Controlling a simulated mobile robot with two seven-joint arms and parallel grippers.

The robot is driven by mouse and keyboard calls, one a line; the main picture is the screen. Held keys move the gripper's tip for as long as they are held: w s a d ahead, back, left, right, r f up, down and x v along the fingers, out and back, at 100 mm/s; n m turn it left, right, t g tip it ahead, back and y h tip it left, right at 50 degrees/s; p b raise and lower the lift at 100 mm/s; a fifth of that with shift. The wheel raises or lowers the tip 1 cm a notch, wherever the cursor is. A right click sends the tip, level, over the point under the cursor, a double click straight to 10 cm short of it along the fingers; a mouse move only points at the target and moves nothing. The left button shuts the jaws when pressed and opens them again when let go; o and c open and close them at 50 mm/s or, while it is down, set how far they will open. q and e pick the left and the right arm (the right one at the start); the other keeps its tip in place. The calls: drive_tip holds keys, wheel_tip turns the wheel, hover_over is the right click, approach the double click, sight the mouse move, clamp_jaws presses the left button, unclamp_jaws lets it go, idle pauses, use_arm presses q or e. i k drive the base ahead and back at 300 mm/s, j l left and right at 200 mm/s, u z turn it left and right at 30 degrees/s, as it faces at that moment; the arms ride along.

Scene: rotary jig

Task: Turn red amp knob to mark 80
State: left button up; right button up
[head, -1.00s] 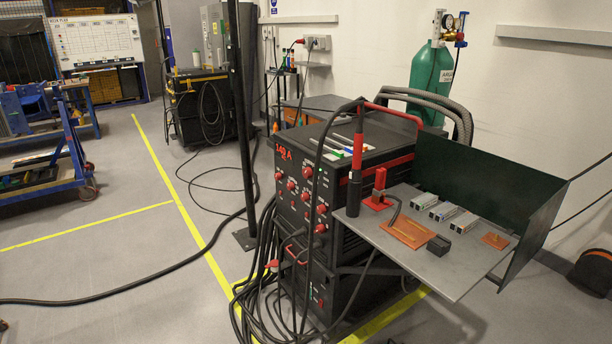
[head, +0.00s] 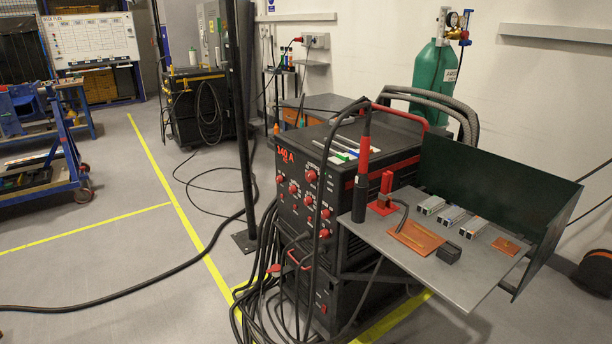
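The welding machine (head: 318,228) is a black box with a red handle on top, standing on the floor in the middle of the head view. One red knob (head: 311,176) sits at the panel's upper right, others lower and to the left. I cannot tell which is the amp knob, and the scale marks are too small to read. Neither of my grippers is in view.
A grey side table (head: 455,275) with a dark green screen (head: 500,185) juts out to the right, holding a torch, copper plates and small boxes. Cables (head: 262,285) hang before the machine's left side. A black post (head: 243,130) stands to its left.

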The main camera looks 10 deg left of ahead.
sight(311, 176)
drive_tip(key=i+j+z, duration=0.1)
drive_tip(key=i+j, duration=0.15)
drive_tip(key=i+j+z, duration=0.1)
drive_tip(key=i+j, duration=0.15)
drive_tip(key=j, duration=0.25)
drive_tip(key=i+j+z, duration=0.1)
drive_tip(key=i+j, duration=0.15)
drive_tip(key=j, duration=0.2)
drive_tip(key=i+j+z, duration=0.1)
drive_tip(key=i+j, duration=0.15)
drive_tip(key=j, duration=0.15)
drive_tip(key=i+j+z, duration=0.1)
drive_tip(key=j, duration=0.35)
drive_tip(key=i+j+z, duration=0.1)
drive_tip(key=i+j, duration=0.2)
drive_tip(key=j, duration=0.15)
drive_tip(key=i+j+z, duration=0.1)
drive_tip(key=j, duration=0.4)
drive_tip(key=i+j+z, duration=0.1)
drive_tip(key=j, duration=0.4)
drive_tip(key=i, duration=0.1)
